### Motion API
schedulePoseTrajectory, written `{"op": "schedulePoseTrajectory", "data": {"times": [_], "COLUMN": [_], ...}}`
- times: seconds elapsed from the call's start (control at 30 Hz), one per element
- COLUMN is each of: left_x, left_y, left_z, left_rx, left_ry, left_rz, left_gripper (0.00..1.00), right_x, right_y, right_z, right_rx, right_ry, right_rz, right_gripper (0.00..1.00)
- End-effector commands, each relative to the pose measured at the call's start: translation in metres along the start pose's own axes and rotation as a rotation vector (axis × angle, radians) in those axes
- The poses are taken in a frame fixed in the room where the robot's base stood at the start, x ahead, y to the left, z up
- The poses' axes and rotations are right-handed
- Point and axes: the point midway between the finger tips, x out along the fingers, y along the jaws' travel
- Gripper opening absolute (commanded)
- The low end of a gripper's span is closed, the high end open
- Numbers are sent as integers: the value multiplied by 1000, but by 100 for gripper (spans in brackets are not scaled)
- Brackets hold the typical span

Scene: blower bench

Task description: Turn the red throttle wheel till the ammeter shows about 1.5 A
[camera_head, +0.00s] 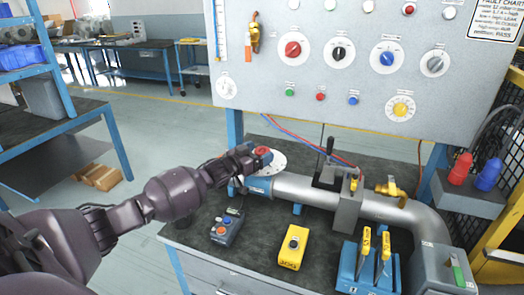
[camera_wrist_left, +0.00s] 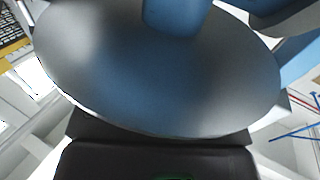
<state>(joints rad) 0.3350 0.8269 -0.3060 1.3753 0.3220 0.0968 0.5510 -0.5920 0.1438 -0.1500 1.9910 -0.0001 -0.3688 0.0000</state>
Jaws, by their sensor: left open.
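A red round wheel or knob (camera_head: 263,151) sits above a pale disc (camera_head: 277,163) at the left end of the grey pipe on the bench. My left gripper (camera_head: 254,158) is open right beside the red wheel and partly covers it and the disc. I cannot tell whether the fingers touch the wheel. The left wrist view is filled by a large grey-blue disc (camera_wrist_left: 150,85) with a blue part at its top, close to the dark gripper body. No ammeter reading is legible. My right gripper is out of view.
A grey panel (camera_head: 330,105) with coloured knobs stands behind the pipe (camera_head: 310,190). A yellow meter-like box (camera_head: 293,246), a dark blue device (camera_head: 227,228) and a blue tool holder (camera_head: 350,270) stand on the bench front. Red and blue cables run behind the pipe.

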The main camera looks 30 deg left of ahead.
Motion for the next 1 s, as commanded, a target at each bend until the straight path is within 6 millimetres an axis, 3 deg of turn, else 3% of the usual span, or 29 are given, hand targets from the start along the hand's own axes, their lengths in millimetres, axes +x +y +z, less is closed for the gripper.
{"op": "schedulePoseTrajectory", "data": {"times": [0.3, 0.5, 0.7, 1.0], "left_x": [-51, -75, -86, -87], "left_y": [0, 0, 0, 0], "left_z": [-1, 0, -1, -1], "left_rx": [0, 0, 0, 1], "left_ry": [-1, 0, 1, 1], "left_rz": [1, 1, 1, 1], "left_gripper": [84, 84, 84, 84], "right_x": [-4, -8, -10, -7], "right_y": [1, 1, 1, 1], "right_z": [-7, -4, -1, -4], "right_rx": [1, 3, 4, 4], "right_ry": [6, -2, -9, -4], "right_rz": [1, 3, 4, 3], "right_gripper": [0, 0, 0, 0]}}
